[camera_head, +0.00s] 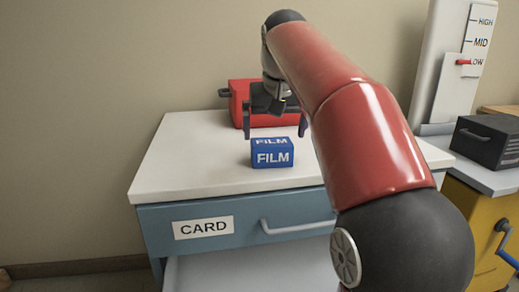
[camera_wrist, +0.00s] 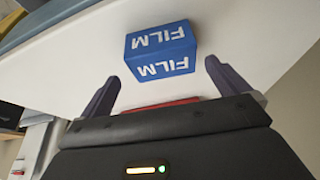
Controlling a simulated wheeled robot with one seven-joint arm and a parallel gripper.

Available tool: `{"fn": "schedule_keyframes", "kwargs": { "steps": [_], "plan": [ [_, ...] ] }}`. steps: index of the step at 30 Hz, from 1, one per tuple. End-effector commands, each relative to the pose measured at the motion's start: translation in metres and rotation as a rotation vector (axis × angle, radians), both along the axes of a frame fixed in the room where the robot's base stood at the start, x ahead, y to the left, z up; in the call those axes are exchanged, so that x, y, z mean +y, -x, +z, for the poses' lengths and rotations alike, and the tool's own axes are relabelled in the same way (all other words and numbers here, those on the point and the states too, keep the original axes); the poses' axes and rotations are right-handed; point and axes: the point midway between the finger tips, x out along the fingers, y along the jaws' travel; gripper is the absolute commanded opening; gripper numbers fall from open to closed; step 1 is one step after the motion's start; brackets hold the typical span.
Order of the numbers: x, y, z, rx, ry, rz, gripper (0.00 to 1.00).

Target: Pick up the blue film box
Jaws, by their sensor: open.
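The blue film box (camera_head: 272,153), marked FILM in white, sits on the white top of the cabinet (camera_head: 180,165). My gripper (camera_head: 274,134) is open and empty. In the head view it hangs just above and behind the box. In the wrist view the blue film box (camera_wrist: 160,51) shows ahead of the two dark fingers, roughly between their lines. The gripper (camera_wrist: 160,85) does not appear to touch it.
A red case (camera_head: 238,100) stands behind my gripper, partly hidden by it. The cabinet has a drawer labelled CARD (camera_head: 205,227). At right are a white lever panel (camera_head: 447,70) and a dark box (camera_head: 486,140). The cabinet top left of the film box is clear.

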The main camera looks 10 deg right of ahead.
Motion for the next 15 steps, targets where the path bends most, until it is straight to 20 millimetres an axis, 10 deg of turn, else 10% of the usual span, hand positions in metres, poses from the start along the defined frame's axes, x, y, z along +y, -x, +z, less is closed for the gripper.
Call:
{"fn": "schedule_keyframes", "kwargs": {
  "steps": [15],
  "plan": [
    [0.002,-0.025,-0.057,-0.001,0.000,0.001,1.00]
  ]
}}
